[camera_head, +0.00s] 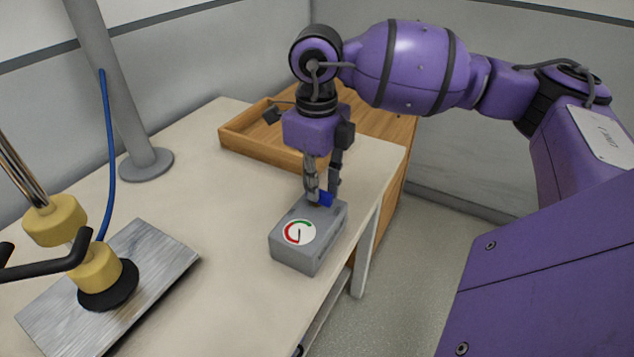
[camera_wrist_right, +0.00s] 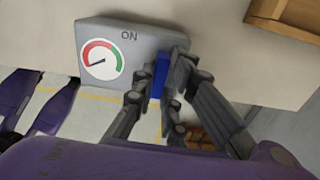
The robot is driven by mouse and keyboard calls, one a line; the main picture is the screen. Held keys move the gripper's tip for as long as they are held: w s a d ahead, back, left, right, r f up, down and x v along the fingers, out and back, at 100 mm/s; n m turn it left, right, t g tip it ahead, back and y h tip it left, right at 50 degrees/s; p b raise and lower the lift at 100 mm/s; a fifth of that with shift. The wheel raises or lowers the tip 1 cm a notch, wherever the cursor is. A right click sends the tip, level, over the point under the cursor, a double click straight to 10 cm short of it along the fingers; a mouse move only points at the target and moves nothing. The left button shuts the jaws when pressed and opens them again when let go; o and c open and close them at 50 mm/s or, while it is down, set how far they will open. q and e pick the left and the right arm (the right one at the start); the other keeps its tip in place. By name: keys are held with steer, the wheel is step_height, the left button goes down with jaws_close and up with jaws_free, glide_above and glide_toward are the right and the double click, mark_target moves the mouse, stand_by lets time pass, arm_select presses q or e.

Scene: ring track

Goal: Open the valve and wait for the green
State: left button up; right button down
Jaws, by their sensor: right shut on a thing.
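A grey box (camera_head: 308,257) with a round dial (camera_head: 299,233) sits near the table's right edge. The dial has a red arc and a green arc. In the right wrist view, the dial (camera_wrist_right: 100,60) shows its dark needle pointing lower left, at the red side, away from the green. The word ON is printed on the box (camera_wrist_right: 145,45) beside the dial. A blue valve handle (camera_head: 326,198) is on the box; it also shows in the right wrist view (camera_wrist_right: 160,77). My right gripper (camera_head: 319,193) is shut on this handle from above, its fingers hiding part of it. My left gripper is not in view.
A wooden tray (camera_head: 248,142) lies behind the box on the pale table (camera_head: 215,213). At left, a yellow fitting (camera_head: 98,272) with a black handle stands on a metal plate (camera_head: 160,255). A grey post (camera_head: 146,165) and a blue hose (camera_head: 109,150) are behind it.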

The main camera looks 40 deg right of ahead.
steer(key=m, duration=0.4)
steer(key=shift+p, duration=0.3)
steer(key=m, duration=0.4)
steer(key=shift+r+m+p, duration=0.1)
steer(key=shift+m+p, duration=0.25)
steer(key=shift+m, duration=0.05)
steer(key=m+p, duration=0.1)
steer(key=m, duration=0.3)
steer(key=shift+m, duration=0.3)
steer(key=m, duration=0.3)
steer(key=shift+p, duration=0.35)
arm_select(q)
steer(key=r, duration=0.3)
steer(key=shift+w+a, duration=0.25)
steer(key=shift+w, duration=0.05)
arm_select(e)
steer(key=shift+m, duration=0.5)
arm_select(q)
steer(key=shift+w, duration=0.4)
arm_select(e)
steer(key=shift+m, duration=0.3)
